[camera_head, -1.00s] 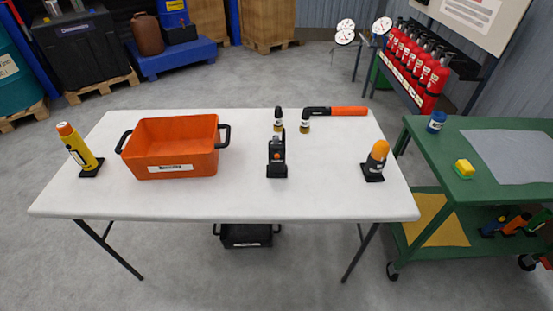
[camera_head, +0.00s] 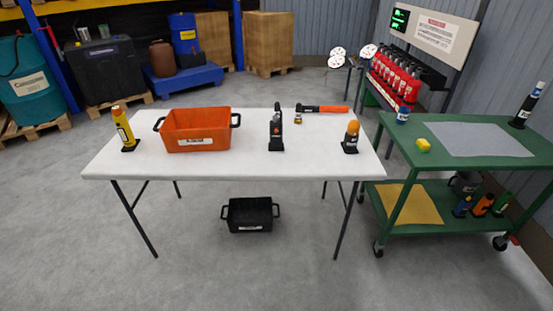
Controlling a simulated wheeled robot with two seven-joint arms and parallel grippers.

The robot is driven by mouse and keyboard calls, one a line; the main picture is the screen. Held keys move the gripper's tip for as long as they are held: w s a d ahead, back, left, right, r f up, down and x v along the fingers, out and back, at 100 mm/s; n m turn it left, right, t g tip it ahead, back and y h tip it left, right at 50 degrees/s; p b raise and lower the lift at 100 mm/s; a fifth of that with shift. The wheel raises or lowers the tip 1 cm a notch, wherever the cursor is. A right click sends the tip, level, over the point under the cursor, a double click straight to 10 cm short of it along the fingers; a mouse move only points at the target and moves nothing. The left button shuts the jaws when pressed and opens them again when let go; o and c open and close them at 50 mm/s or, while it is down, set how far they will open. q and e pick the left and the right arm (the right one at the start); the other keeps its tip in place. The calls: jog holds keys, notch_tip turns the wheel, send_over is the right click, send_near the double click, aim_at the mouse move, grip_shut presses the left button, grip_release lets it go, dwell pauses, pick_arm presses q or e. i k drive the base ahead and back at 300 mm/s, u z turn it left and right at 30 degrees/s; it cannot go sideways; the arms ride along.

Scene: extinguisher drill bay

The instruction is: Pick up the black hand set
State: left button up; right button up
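A black hand set (camera_head: 276,130) with a small orange mark stands upright near the middle of the white table (camera_head: 240,165), to the right of an orange crate (camera_head: 195,134). Nothing touches it from my side. A black and orange tool (camera_head: 322,109) lies behind it to the right. Neither of my grippers shows in the head view.
A yellow torch (camera_head: 123,126) stands at the table's left and an orange-topped device (camera_head: 351,136) at its right. A black crate (camera_head: 250,217) sits on the floor underneath. A green cart (camera_head: 408,183) stands close to the table's right. The floor in front is clear.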

aim_at(275, 143)
jog(key=z, duration=1.2)
jog(key=i, duration=1.3)
jog(key=u, duration=0.55)
